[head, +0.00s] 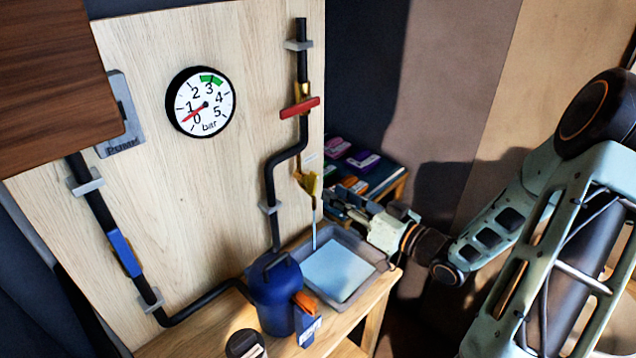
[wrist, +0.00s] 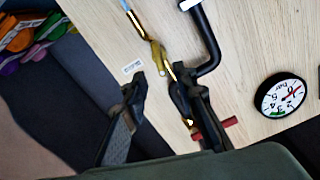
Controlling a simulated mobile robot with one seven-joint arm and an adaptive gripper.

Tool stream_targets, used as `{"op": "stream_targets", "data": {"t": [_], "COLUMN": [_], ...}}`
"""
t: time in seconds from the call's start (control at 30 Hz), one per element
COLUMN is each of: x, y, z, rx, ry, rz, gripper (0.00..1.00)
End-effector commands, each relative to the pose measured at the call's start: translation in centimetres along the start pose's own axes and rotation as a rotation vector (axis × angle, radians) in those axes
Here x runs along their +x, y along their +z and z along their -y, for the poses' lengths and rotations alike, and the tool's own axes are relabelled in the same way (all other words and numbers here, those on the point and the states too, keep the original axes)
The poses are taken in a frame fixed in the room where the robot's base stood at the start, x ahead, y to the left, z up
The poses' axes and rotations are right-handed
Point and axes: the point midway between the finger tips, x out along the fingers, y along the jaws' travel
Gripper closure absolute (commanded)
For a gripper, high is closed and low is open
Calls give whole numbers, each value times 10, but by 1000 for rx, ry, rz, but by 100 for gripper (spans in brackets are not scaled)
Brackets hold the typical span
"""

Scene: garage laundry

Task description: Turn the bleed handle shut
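A small brass bleed tap with a yellow handle (head: 312,184) is on the board's right edge, below the red crosswise handle. A thin pale stream falls from it. In the wrist view the yellow handle (wrist: 155,50) runs lengthwise, its near end just ahead of my fingertips. A small white label is beside it, its text unreadable. My gripper (head: 332,203) is right of the tap in the head view. In the wrist view my gripper (wrist: 160,78) has its two dark fingers apart with nothing held. Whether a finger touches the tap cannot be told.
The red handle (head: 300,107) lies across the black pipe, and the blue handle (head: 124,252) lies along its pipe. A gauge (head: 203,102) reads near zero. A grey tray (head: 372,262) catches the stream. A blue canister (head: 270,290) stands beside it.

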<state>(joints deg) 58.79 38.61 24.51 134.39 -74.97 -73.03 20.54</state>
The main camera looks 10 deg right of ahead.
Motion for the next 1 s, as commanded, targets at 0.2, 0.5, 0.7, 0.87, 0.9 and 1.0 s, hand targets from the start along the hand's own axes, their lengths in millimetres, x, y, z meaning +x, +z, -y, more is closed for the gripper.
{"op": "stream_targets", "data": {"t": [0.2,0.5,0.7,0.87,0.9,1.0], "x": [41,65,66,66,66,66], "y": [0,0,0,0,0,0], "z": [2,0,0,0,0,0], "rx": [0,0,0,0,0,0], "ry": [-4,0,1,1,1,1], "rz": [0,1,1,1,1,1], "gripper": [74,74,74,86,90,100]}}
